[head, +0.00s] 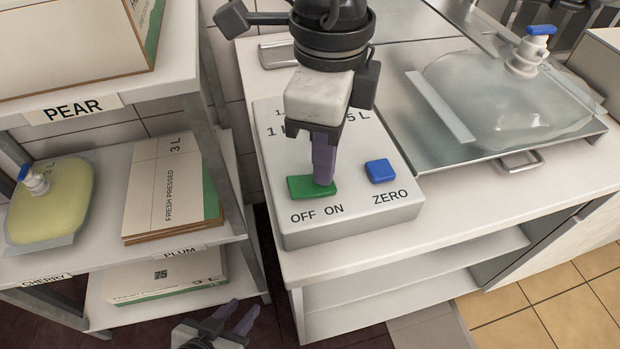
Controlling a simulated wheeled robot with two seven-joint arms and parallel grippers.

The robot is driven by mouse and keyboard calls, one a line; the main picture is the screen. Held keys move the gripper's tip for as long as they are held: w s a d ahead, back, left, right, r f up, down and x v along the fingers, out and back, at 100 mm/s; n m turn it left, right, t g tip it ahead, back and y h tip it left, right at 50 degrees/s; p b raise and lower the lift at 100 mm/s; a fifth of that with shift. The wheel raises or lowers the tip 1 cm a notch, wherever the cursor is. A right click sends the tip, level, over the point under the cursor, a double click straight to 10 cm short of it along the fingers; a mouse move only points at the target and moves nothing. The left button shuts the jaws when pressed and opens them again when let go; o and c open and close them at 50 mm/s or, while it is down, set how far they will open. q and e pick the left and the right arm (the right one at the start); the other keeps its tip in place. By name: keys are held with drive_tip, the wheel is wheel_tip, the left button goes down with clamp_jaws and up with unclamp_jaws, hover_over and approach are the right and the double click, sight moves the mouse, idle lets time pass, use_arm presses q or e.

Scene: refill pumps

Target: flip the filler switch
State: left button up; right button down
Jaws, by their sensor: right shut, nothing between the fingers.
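The filler box (350,231) stands on the counter, with a green switch (301,188) above the printed words OFF and ON. A blue ZERO button (380,171) sits to the right of the switch. My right gripper (323,182) points down with its fingers shut and empty. Its fingertips are at the right, ON end of the green switch and appear to touch it. They hide part of the switch, and I cannot tell which way it is tipped. My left gripper (235,318) is low at the bottom edge, open and empty, away from the box.
A clear bag with a blue-capped spout (505,95) lies on a metal tray (455,152) to the right. On the left, a shelf holds cartons (165,185) and a yellow-green pouch (50,205). Free counter (460,203) lies in front of the tray.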

wheel_tip(320, 180, up, 7)
drive_tip(key=p, duration=0.3)
idle(0.4)
drive_tip(key=shift+f, duration=0.1)
